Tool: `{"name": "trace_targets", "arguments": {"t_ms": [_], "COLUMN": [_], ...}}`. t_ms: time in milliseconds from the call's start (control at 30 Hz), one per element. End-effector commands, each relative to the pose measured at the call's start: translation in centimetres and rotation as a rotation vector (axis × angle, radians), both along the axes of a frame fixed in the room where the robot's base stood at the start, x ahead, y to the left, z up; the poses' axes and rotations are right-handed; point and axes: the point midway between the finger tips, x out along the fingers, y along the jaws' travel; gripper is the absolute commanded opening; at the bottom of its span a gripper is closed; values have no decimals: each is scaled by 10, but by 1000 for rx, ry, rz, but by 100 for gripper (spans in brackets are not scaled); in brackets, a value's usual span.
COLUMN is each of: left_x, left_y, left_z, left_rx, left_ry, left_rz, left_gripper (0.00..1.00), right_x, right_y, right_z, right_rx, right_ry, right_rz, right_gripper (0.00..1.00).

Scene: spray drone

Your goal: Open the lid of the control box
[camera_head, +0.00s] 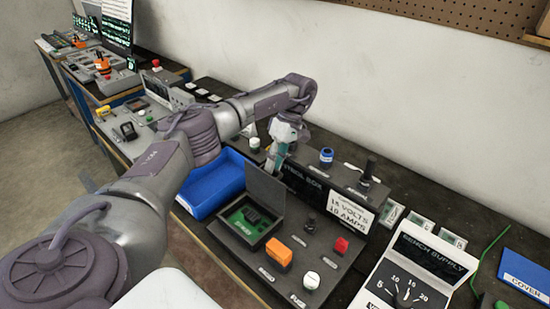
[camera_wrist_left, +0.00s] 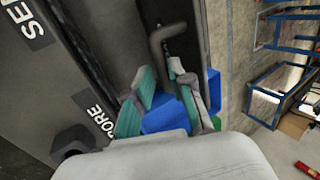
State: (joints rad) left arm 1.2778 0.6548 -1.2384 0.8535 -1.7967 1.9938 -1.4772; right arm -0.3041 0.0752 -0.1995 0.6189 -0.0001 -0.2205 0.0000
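The control box (camera_head: 318,250) is a dark panel on the bench. Its dark square lid (camera_head: 265,190) stands raised, nearly upright, above a compartment with a green circuit board (camera_head: 242,226). My left gripper (camera_head: 276,158) is just behind and above the raised lid, pointing down; the lid partly hides its fingertips. In the left wrist view its teal-padded fingers (camera_wrist_left: 160,92) are apart with nothing clearly between them. A grey bent handle (camera_wrist_left: 160,42) shows just beyond the fingers; I cannot tell whether they touch it. My right gripper is not in view.
An orange switch (camera_head: 279,252), a red button (camera_head: 341,245) and white knobs sit beside the compartment. A blue bin (camera_head: 212,187) is at its left. A white labelled sign (camera_head: 350,213) and a bench supply meter (camera_head: 415,270) stand to the right.

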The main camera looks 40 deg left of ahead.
Motion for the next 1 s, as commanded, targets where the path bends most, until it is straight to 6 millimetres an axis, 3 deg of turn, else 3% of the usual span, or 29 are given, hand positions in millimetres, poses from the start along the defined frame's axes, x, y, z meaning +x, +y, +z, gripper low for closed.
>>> {"name": "trace_targets", "arguments": {"t_ms": [67,400,733,1000], "left_x": [-3,0,24,32], "left_y": [1,2,0,0], "left_z": [-7,1,46,62], "left_rx": [4,4,6,3], "left_ry": [11,4,2,7], "left_rz": [0,1,3,2], "left_gripper": [37,37,37,37], "right_x": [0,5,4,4], "right_y": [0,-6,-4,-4], "right_z": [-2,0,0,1], "right_rx": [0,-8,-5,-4], "right_ry": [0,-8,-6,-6], "right_rz": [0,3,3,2], "right_gripper": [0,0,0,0]}}
